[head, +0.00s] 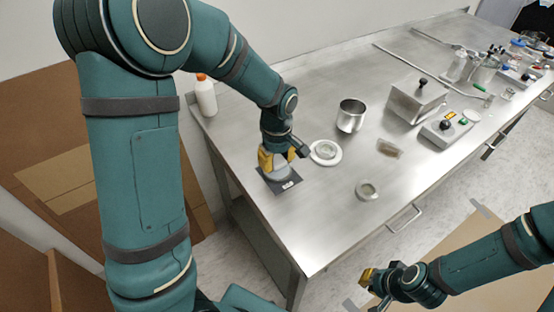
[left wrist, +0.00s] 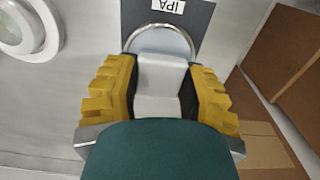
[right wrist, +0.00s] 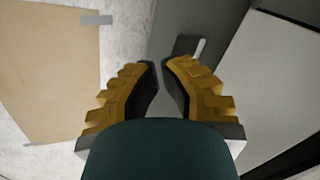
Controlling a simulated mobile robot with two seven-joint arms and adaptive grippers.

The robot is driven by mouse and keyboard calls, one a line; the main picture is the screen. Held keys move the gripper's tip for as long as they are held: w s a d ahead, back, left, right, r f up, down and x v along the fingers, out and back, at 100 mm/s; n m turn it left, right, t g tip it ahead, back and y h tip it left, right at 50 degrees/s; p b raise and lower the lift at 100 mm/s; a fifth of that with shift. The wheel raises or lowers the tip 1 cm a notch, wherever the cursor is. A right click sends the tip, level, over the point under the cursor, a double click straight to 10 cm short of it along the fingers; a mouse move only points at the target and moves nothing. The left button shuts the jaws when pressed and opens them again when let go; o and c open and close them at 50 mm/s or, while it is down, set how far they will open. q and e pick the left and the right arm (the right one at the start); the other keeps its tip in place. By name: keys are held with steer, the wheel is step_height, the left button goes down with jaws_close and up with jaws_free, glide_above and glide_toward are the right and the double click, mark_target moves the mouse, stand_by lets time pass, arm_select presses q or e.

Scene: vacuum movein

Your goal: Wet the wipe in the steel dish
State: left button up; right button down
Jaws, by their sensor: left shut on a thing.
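My left gripper (head: 278,160) is low over the dark mat (head: 292,183) near the table's left edge. In the left wrist view, my left gripper (left wrist: 163,85) is shut on a white folded wipe (left wrist: 162,75). The round steel dish (left wrist: 160,28) lies on the mat beneath the wipe, beside a label reading IPA. The wipe and fingers hide much of the dish, and I cannot tell whether the wipe touches its inside. My right gripper (head: 375,283) is off the table's front side, empty, its fingers a little apart in the right wrist view (right wrist: 164,78).
A white round dish (head: 325,152) stands just right of my left gripper. A steel cup (head: 351,115), a small glass dish (head: 367,190), a flat packet (head: 388,148) and a steel box (head: 416,98) stand farther right. A white bottle (head: 205,95) stands behind. The front table top is clear.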

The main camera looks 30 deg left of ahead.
mark_target(277, 159)
arm_select(q)
steer(key=shift+r+p, duration=1.95)
steer(key=shift+r, duration=0.6)
